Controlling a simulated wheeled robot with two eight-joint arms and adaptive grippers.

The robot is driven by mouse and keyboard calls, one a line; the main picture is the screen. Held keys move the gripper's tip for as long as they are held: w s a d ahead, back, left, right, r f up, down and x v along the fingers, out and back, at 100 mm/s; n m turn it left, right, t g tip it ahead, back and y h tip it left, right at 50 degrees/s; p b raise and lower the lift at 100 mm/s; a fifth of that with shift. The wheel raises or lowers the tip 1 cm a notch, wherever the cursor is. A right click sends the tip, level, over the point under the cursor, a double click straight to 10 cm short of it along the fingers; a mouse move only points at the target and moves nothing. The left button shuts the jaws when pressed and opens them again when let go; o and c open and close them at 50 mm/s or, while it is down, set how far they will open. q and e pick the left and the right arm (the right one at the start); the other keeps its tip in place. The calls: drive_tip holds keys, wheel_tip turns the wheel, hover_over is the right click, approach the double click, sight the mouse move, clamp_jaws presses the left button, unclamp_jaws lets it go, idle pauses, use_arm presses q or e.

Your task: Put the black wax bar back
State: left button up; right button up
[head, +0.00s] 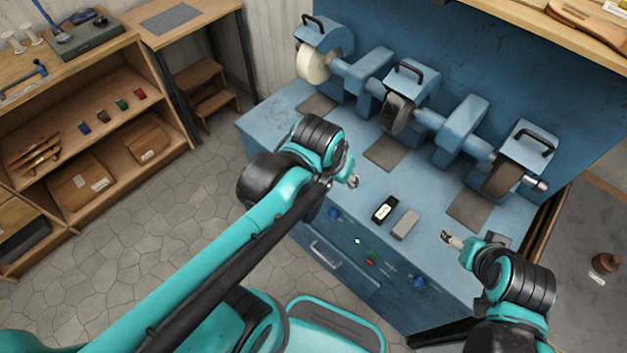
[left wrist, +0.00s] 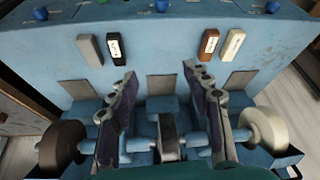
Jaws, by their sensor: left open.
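The black wax bar (head: 384,209) with a white label lies on the blue bench top near its front edge. In the left wrist view, the black bar (left wrist: 115,48) lies beside a grey bar, beyond the left finger. My left gripper (head: 352,178) is above the bench, behind and to the left of the black bar in the head view. In the left wrist view, the left gripper (left wrist: 160,75) is open and empty, its fingers wide apart. My right gripper (head: 450,238) is over the bench's right part; its jaw state is too small to tell.
The grey bar (head: 406,224) lies just right of the black bar. A brown bar (left wrist: 209,44) and a white bar (left wrist: 232,44) lie farther along the bench. Polishing wheels (head: 398,113) line the back. A shelf (head: 110,100) stands left.

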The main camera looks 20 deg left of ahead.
use_arm(q)
drive_tip(key=s+a+n+t, duration=0.1)
drive_tip(key=s+a+t, duration=0.1)
drive_tip(key=s+a, duration=0.2)
drive_tip(key=shift+a+t+y, duration=0.3)
drive_tip(key=shift+a, duration=0.05)
drive_tip(key=shift+w+f, duration=0.1)
wheel_tip(320, 180, down, 2)
drive_tip(key=shift+f+b, duration=0.1)
drive_tip(key=shift+b, duration=1.05)
